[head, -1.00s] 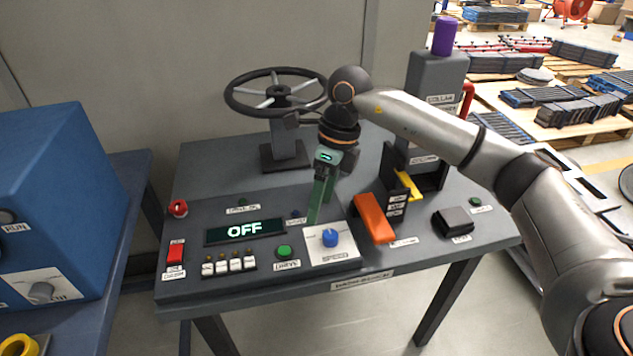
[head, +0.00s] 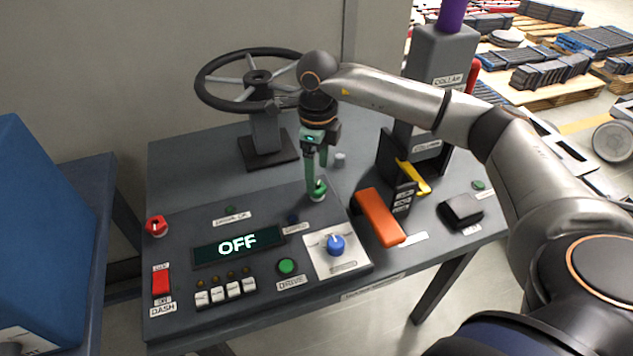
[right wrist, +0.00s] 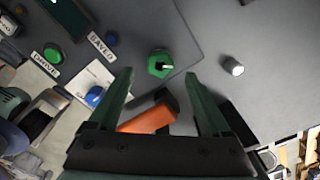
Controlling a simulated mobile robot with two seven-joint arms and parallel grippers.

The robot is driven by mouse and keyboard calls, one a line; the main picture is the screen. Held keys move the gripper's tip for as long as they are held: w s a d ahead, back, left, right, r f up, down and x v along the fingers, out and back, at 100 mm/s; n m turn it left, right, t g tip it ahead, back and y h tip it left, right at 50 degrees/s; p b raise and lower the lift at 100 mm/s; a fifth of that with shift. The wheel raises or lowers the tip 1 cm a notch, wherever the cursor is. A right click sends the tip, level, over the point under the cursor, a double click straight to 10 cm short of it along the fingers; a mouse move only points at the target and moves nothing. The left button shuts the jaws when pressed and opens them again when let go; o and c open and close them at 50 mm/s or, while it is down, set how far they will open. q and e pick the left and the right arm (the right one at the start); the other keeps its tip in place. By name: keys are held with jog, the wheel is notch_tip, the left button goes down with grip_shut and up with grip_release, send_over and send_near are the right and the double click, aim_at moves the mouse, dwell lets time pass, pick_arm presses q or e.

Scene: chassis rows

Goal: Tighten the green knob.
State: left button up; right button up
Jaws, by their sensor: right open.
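The green knob (head: 318,191) stands at the back right corner of the dark dash panel (head: 180,250). In the right wrist view the green knob (right wrist: 161,64) is six-sided with a small white mark on top. My right gripper (head: 316,184) points down at the knob with its green fingers at it in the head view. In the right wrist view the open fingers (right wrist: 160,75) lie to either side, with the knob just past the line between their tips. I cannot tell whether a finger touches it. My left gripper is not in view.
A blue dial (head: 336,244), a green drive button (head: 287,266) and an OFF display (head: 238,243) lie nearby. An orange lever (head: 380,217) stands to the right. A steering wheel (head: 255,82) rises behind. A small pale peg (head: 340,159) is close behind the knob.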

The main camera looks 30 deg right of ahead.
aim_at(317, 186)
jog(key=shift+f, duration=2.35)
grip_shut()
